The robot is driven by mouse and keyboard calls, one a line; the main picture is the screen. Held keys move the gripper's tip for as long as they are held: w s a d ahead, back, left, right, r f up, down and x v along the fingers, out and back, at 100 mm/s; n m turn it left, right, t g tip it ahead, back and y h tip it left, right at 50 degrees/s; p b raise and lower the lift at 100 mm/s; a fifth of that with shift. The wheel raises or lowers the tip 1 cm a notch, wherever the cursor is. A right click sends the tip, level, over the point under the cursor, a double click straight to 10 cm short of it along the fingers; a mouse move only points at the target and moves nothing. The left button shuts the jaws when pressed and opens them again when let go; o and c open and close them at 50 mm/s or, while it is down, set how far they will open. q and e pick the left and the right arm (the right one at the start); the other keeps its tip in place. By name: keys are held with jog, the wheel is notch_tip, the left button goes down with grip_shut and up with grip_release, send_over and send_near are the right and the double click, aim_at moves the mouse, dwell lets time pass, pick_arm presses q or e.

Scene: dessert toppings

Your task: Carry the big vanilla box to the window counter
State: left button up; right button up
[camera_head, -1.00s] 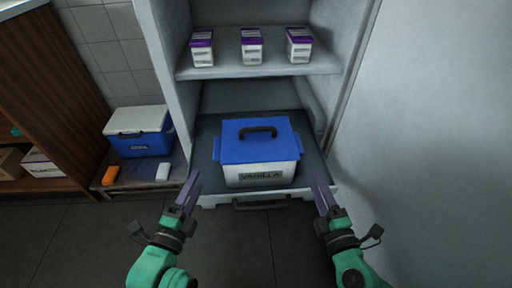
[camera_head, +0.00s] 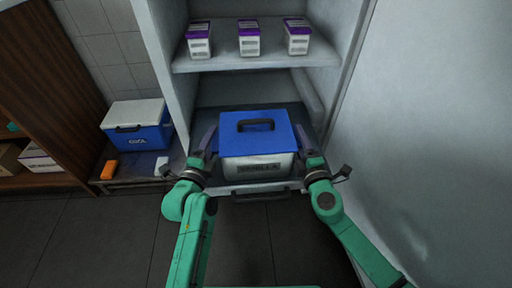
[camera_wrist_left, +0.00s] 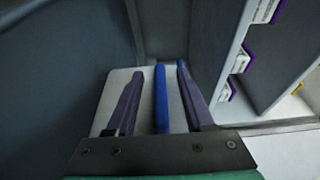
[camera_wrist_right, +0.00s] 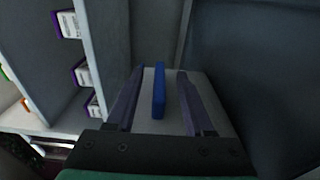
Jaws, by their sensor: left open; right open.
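The big vanilla box (camera_head: 255,166) is white with a blue lid (camera_head: 270,138), a dark handle on top and a "VANILLA" label on its front. It sits on the lower shelf of the open cabinet. My left gripper (camera_head: 208,142) is open at the box's left side. In the left wrist view the blue lid edge (camera_wrist_left: 161,98) lies between its two fingers. My right gripper (camera_head: 304,140) is open at the box's right side. In the right wrist view the lid edge (camera_wrist_right: 159,90) shows between its fingers. The window counter is not identifiable here.
Several small purple-lidded tubs (camera_head: 249,40) stand on the shelf above. A blue and white cooler (camera_head: 138,128), an orange block (camera_head: 109,170) and a white block (camera_head: 161,166) are on a low stand at left. The dark floor is clear.

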pick_arm(q)
jog(key=shift+w+d, duration=0.1)
jog(key=shift+w, duration=0.25)
pick_arm(e)
jog(key=shift+w, duration=0.35)
pick_arm(q)
grip_shut()
pick_arm(e)
grip_shut()
dwell(0.6)
